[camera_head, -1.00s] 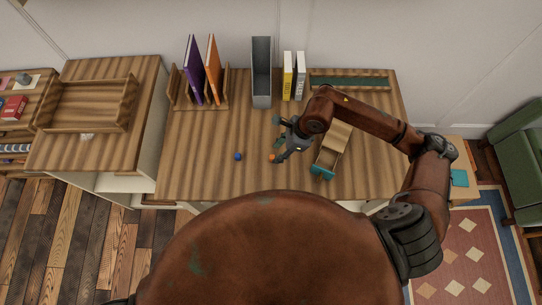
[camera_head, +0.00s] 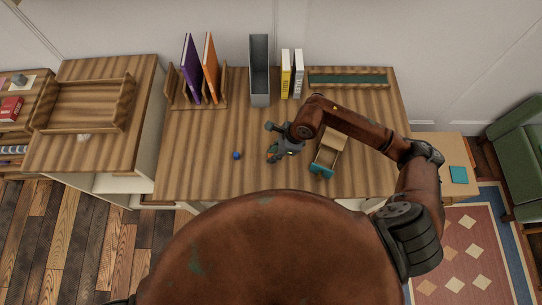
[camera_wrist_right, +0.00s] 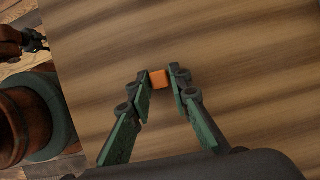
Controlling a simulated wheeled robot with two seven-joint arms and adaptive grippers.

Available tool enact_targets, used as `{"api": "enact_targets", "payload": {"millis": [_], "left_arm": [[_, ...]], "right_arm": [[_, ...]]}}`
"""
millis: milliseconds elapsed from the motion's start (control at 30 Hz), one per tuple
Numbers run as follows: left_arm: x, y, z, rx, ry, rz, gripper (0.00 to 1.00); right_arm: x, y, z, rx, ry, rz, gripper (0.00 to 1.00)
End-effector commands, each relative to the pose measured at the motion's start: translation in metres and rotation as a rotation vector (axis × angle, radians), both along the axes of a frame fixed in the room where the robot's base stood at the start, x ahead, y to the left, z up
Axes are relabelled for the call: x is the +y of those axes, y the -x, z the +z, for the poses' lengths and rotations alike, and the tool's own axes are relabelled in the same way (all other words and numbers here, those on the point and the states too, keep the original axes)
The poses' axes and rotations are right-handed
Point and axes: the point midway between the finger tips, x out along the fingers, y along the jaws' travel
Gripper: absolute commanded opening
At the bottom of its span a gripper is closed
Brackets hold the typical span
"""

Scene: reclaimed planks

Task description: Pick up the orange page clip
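The orange page clip (camera_wrist_right: 159,79) is a small block low over or on the desk, between the two fingertips in the right wrist view. In the head view only a bit of the clip (camera_head: 269,156) shows beside the fingers. My right gripper (camera_head: 272,154) points down at the desk. In the right wrist view its green-grey fingers (camera_wrist_right: 161,78) lean inward, with their tips close against the clip's two sides. They look shut on it. No gap under the clip can be made out.
A small blue ball (camera_head: 236,155) lies left of the gripper. A wooden box with teal ends (camera_head: 327,152) stands close on the right. Behind are a grey file holder (camera_head: 259,70), upright yellow (camera_head: 286,73) and white books, and a rack with purple and orange books. The desk's front left is clear.

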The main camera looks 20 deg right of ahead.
Motion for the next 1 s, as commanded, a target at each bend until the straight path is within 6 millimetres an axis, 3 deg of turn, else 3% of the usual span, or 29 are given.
{"api": "enact_targets", "payload": {"millis": [167, 567, 767, 1000], "left_arm": [[0.000, 0.000, 0.000, 0.000, 0.000, -0.001, 0.26], [0.000, 0.001, 0.001, 0.002, 0.000, -0.001, 0.26], [0.000, 0.000, 0.003, 0.001, 0.000, -0.001, 0.26], [0.001, -0.001, 0.010, -0.002, -0.001, -0.001, 0.26]], "right_arm": [[0.000, 0.000, 0.000, 0.000, 0.000, 0.000, 0.04], [0.000, 0.000, 0.006, -0.001, 0.000, 0.001, 0.04], [0.000, -0.001, 0.032, -0.005, -0.001, 0.003, 0.04], [-0.031, 0.030, 0.082, -0.003, 0.005, -0.001, 0.04]]}}
